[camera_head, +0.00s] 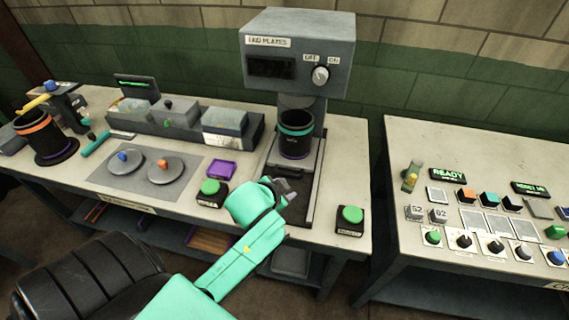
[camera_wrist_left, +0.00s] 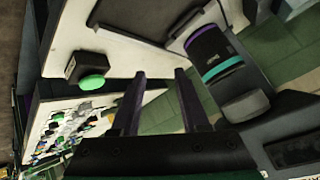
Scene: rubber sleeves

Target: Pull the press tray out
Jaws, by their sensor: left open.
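The press (camera_head: 298,60) stands at the back of the left bench, with a grey head and a knob between OFF and ON. Its tray (camera_head: 318,185) has a pale rim and a dark floor and runs forward from under the head. A black cylinder with purple and teal bands (camera_head: 296,135) sits at the tray's rear, below the head; it also shows in the left wrist view (camera_wrist_left: 212,55). My left gripper (camera_head: 287,191) is over the front left part of the tray. Its two fingers (camera_wrist_left: 160,95) are apart and empty. The tray's handle is not clear. My right gripper is not in view.
Green buttons stand left (camera_head: 210,190) and right (camera_head: 350,216) of the tray. A purple dish (camera_head: 222,169) and a plate with two round discs (camera_head: 152,165) lie left. A black banded cylinder (camera_head: 48,138) stands far left. A second bench with switches (camera_head: 480,220) is right, across a gap.

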